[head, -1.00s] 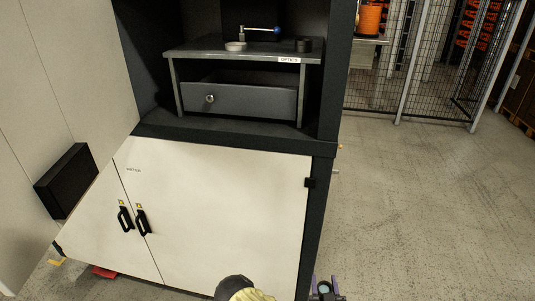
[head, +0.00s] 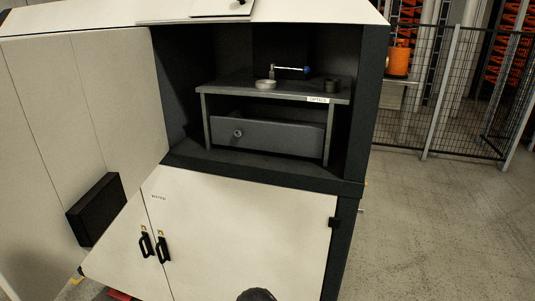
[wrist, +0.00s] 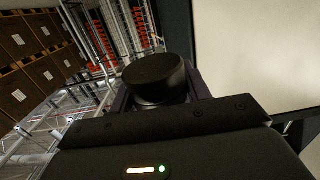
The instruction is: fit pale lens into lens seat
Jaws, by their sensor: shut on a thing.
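In the wrist view my gripper (wrist: 157,100) is shut on a dark, round, short cylinder (wrist: 153,78). I take it for the lens by the pale disc seen between the fingers in the earlier head view; no pale face shows now. A pale round ring (head: 265,84) and a dark round piece (head: 332,85) stand on the small grey shelf (head: 235,86) inside the cabinet. I cannot tell which of them is the lens seat.
A lever with a blue knob (head: 306,70) stands behind the pale ring. Below the shelf is a grey drawer (head: 280,137), shut. The white lower cabinet doors (head: 250,225) have black handles. A wire fence (head: 465,90) stands at the right, with free floor (head: 440,220) before it.

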